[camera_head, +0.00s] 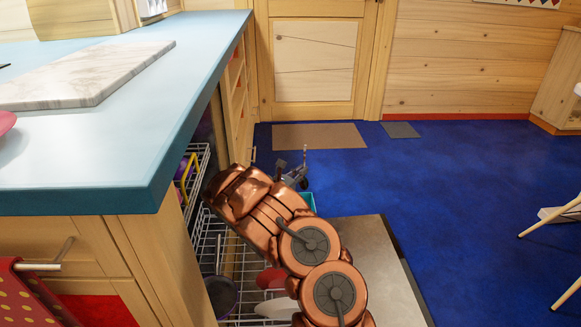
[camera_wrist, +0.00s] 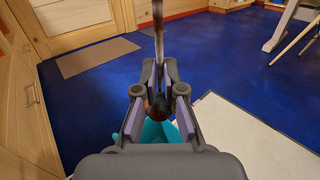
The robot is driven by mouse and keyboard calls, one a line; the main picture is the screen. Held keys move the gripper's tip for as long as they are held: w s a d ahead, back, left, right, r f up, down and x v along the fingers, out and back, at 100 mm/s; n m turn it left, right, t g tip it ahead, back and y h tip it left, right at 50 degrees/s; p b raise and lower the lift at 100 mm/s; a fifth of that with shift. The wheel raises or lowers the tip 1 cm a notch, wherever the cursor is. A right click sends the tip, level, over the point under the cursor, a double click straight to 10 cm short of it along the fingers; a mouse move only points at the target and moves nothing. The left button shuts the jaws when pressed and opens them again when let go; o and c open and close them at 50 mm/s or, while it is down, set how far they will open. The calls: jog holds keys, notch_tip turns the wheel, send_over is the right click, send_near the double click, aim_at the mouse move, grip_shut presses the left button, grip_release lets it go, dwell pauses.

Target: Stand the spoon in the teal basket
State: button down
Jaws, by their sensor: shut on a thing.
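My gripper (camera_wrist: 158,74) is shut on the spoon (camera_wrist: 158,32). The spoon's thin handle rises above the fingertips. A dark reddish-brown part shows lower between the fingers, perhaps its other end. In the head view my gripper (camera_head: 295,178) is beyond my copper arm, with a short, thin piece of the spoon (camera_head: 305,151) upright above it. The teal basket (camera_wrist: 153,133) shows below and behind the fingers in the wrist view, mostly hidden by my gripper. A corner of it (camera_head: 309,199) shows beside my arm. I cannot tell whether the spoon touches the basket.
A pulled-out wire dishwasher rack (camera_head: 212,240) holds dishes, including a red plate (camera_head: 270,278), beside my arm. The open dishwasher door (camera_head: 372,262) lies flat. The counter (camera_head: 120,135) edge is close on the left. Blue floor (camera_head: 450,185) is open at right.

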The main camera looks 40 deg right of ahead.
jog(key=shift+f, duration=0.25)
